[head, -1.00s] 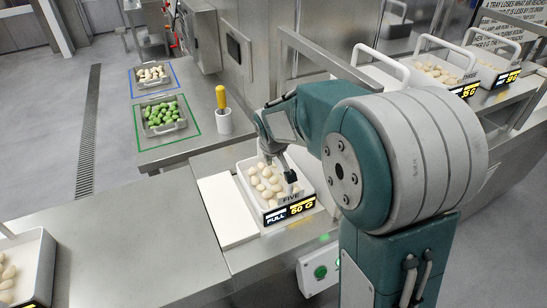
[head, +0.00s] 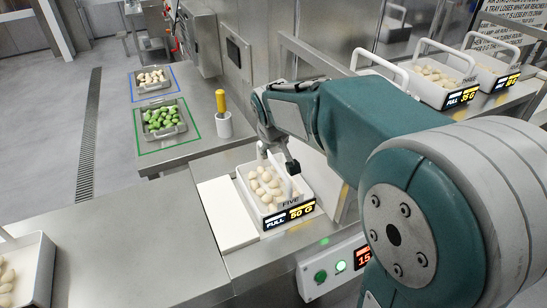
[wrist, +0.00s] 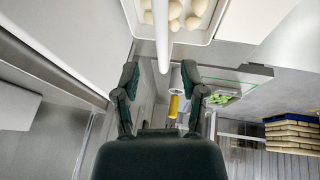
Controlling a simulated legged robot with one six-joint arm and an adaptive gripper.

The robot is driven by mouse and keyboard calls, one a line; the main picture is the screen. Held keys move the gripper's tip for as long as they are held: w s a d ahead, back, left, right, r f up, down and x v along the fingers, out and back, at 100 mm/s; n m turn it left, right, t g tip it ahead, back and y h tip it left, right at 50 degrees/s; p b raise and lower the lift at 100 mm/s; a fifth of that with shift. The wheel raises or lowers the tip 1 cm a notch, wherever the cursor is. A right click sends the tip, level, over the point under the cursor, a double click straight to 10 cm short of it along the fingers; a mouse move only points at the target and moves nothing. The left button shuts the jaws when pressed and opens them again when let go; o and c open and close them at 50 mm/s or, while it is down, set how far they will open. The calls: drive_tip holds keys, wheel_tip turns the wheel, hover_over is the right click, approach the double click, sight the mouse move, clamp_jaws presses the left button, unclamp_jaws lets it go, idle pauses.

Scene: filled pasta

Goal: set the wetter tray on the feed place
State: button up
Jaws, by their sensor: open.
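A white tray marked FIVE (head: 284,212), with cream filled pasta, stands on the metal counter, its display reading FULL 50 G. My gripper (head: 278,160) is over this tray, open and empty. In the wrist view my gripper (wrist: 160,72) has its fingers spread, with the tray's white handle bar (wrist: 162,35) in line with the gap; contact cannot be told. Two more handled pasta trays stand on the right counter: one reads FULL 35 G (head: 460,97), the other's number (head: 507,78) is small. Which tray is wetter and which spot is the feed place are not clear.
A white board (head: 225,212) lies left of tray FIVE. A control box (head: 322,272) with green buttons is below. Another pasta tray (head: 40,270) is at lower left. The back bench holds cream (head: 152,85) and green (head: 162,130) pasta trays and a cup (head: 223,125) with a yellow-handled tool.

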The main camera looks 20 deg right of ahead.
drive_tip(key=s+r+m, duration=0.1)
drive_tip(key=s+r, duration=0.2)
drive_tip(key=s, duration=0.4)
drive_tip(key=s+r, duration=0.3)
drive_tip(key=s, duration=0.3)
drive_tip(key=s+f+m+y, duration=0.1)
drive_tip(key=s+f, duration=0.1)
drive_tip(key=s, duration=1)
drive_tip(key=shift+d+f+m+t, duration=0.3)
drive_tip(key=shift+d+f+t, duration=0.1)
